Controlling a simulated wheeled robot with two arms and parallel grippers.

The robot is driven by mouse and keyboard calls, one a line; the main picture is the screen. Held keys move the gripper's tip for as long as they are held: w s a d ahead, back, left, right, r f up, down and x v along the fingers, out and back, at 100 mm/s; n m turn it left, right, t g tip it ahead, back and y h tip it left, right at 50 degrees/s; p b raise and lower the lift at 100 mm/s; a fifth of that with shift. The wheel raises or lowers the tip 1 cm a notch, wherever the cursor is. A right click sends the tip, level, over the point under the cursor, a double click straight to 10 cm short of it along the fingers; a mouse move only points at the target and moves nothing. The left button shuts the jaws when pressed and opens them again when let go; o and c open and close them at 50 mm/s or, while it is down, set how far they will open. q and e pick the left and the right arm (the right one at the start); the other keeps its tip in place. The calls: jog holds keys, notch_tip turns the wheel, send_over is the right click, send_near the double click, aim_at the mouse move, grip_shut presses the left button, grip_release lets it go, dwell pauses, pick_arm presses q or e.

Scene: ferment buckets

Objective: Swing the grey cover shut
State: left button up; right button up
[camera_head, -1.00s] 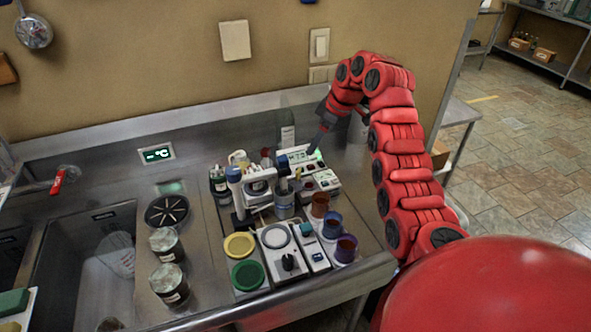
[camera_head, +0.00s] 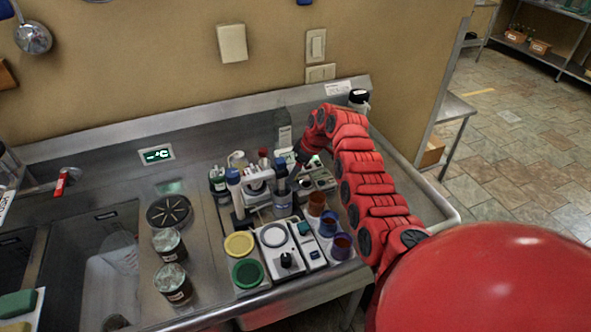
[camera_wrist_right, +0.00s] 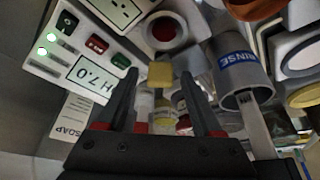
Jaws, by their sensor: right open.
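My right gripper (camera_head: 294,176) reaches down among the small instruments on the steel counter in the head view. In the right wrist view its two dark fingers (camera_wrist_right: 158,74) are apart, with nothing gripped. A yellow-capped bottle (camera_wrist_right: 160,75) shows beyond the gap between them. A white meter (camera_wrist_right: 85,65) reading "H 7.0", with red and green buttons, lies to the left of the fingers. A white box with a socket and a round red part (camera_wrist_right: 163,30) are above. I cannot single out the grey cover with certainty; my arm hides part of this area in the head view. My left gripper is not in view.
A beaker marked RINSE (camera_wrist_right: 243,75) stands close to the right finger. An electrode stand (camera_head: 236,195), coloured cups (camera_head: 328,224) and a stirrer (camera_head: 274,236) crowd the tray. Two jars (camera_head: 172,280) stand by the sink (camera_head: 112,265). A black-capped bottle (camera_head: 359,101) stands behind my arm.

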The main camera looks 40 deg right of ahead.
grip_shut()
dwell(1.4)
